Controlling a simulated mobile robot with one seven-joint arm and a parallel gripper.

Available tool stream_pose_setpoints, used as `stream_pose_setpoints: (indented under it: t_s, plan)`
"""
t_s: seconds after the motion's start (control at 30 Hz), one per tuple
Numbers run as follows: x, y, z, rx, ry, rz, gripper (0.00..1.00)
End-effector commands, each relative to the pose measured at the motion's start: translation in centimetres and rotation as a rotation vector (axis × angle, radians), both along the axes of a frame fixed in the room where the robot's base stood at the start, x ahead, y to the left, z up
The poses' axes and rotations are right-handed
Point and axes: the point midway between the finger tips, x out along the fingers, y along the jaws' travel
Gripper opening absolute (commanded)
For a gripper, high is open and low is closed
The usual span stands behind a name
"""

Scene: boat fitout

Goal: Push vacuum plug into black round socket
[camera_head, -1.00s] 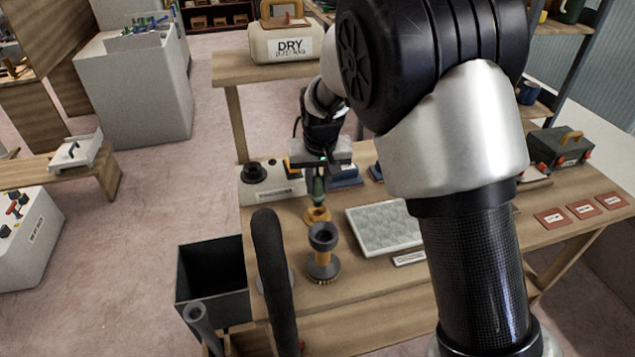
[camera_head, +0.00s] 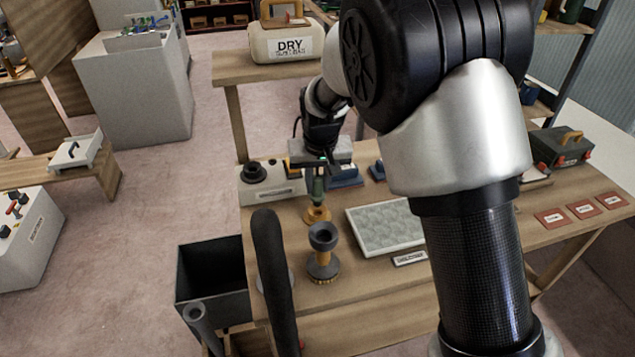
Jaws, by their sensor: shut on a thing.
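The black round socket (camera_head: 254,171) is on the left of a pale labelled box at the table's back left. My gripper (camera_head: 317,184) points down, right of and in front of it. It is shut on a dark green upright piece (camera_head: 318,192). Under that piece is an orange round part (camera_head: 317,214) at the table surface; I cannot tell whether the two are joined, or whether this is the vacuum plug. The gripper's fingertips are small and partly hidden.
A funnel-topped brush (camera_head: 323,262) stands just in front. A thick black hose (camera_head: 270,275) rises at the table's front left. A grey textured panel (camera_head: 384,228) lies to the right. A dark open bin (camera_head: 212,275) stands left of the table. A shelf with a "DRY" container (camera_head: 287,43) is behind.

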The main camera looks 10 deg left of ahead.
Motion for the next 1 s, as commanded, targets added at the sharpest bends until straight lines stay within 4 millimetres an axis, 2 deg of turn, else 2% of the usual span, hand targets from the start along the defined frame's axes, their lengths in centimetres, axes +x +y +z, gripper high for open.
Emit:
stream_pose_setpoints:
  t_s: [1.0]
  plan:
    - [0.0,0.0,-2.5,0.0,0.0,0.0,0.0]
